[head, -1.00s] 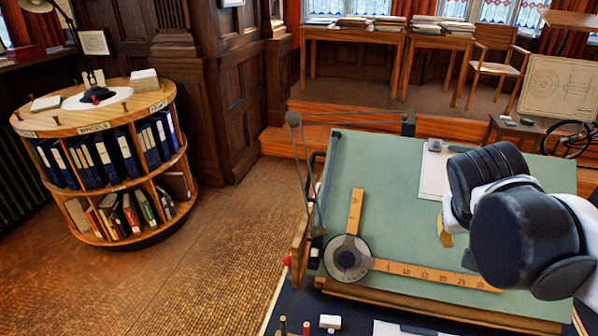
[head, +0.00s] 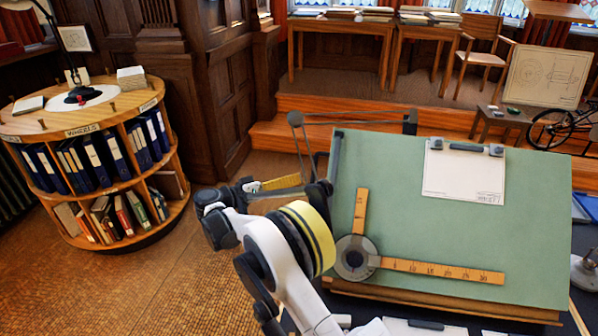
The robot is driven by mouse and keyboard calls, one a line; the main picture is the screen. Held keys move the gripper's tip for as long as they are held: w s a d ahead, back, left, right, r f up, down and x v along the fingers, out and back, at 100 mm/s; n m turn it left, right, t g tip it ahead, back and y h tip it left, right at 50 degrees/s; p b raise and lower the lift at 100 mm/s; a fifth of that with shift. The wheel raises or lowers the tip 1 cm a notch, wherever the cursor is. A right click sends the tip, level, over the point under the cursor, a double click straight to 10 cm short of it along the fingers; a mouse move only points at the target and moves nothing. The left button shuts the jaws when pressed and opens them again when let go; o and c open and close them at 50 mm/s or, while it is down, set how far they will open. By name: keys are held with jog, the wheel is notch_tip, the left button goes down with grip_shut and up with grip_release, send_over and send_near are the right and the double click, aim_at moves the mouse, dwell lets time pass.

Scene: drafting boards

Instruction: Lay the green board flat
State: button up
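The green board (head: 545,220) fills the right middle of the head view. It appears tilted, with its lower, wooden-ledged edge towards me. A drafting head with two wooden rulers (head: 440,271) lies on its lower left, and a clipped white sheet (head: 463,178) lies at its upper part. My arm rises from the bottom and bends left, in front of the board's left side. My gripper (head: 318,193) seems to be the dark part near the board's left edge; its fingers are too small and dark to read. My arm hides the lower left side of the board's stand.
A round wooden bookcase (head: 92,131) with binders and a lamp stands at the left. Behind the board are a raised step (head: 262,135), desks (head: 340,27) and a chair (head: 480,52). Tiled floor (head: 150,270) is open between bookcase and board. A bicycle wheel shows at the right.

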aim_at(314, 174)
jog(key=x, duration=0.3)
jog(key=b+x, duration=0.1)
jog(key=x, duration=0.1)
jog(key=b+x, duration=0.1)
jog(key=x, duration=0.2)
jog(key=shift+w+d+f, duration=0.1)
jog(key=shift+w+f, duration=0.35)
jog(key=shift+w, duration=0.05)
grip_shut()
